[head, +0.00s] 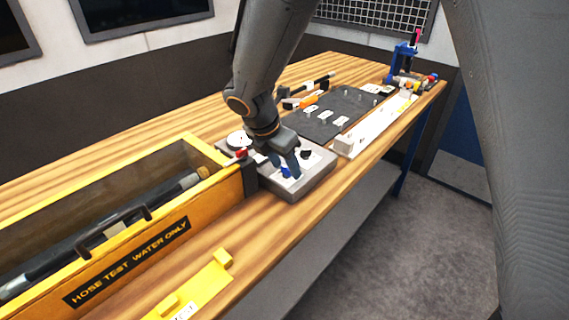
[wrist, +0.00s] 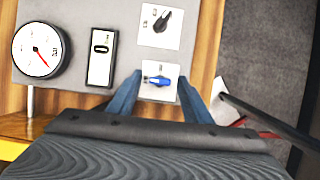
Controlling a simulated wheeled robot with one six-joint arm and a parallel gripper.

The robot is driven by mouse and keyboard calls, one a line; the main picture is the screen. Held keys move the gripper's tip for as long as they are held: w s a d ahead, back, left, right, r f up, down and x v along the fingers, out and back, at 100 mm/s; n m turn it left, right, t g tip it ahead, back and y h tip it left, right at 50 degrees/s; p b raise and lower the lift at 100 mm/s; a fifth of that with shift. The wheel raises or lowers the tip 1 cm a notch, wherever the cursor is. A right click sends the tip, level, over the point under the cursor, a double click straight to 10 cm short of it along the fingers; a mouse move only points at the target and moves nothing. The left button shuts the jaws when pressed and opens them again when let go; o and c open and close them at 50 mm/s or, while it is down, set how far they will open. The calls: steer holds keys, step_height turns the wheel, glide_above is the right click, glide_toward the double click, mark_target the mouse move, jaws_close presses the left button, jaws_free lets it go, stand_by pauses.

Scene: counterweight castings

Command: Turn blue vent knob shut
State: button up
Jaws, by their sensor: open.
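The blue vent knob (wrist: 158,80) sits on a white label plate on the grey panel (wrist: 75,14); in the wrist view its pointer lies roughly crosswise. It also shows in the head view as a small blue spot (head: 285,172) at the fingers. My gripper (wrist: 160,88) is open, with one blue-grey finger on each side of the knob. I cannot tell whether the fingers touch it. In the head view my gripper (head: 285,170) reaches down over the grey panel box (head: 312,180).
A black knob (wrist: 162,21), a switch plate (wrist: 102,55) and a round gauge (wrist: 41,50) share the panel. A yellow hose-test box (head: 170,235) stands left of it. A dark mat (head: 318,122) with small parts lies behind. The bench's front edge is close.

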steer(key=c, duration=1.1)
steer(key=shift+o, duration=0.2)
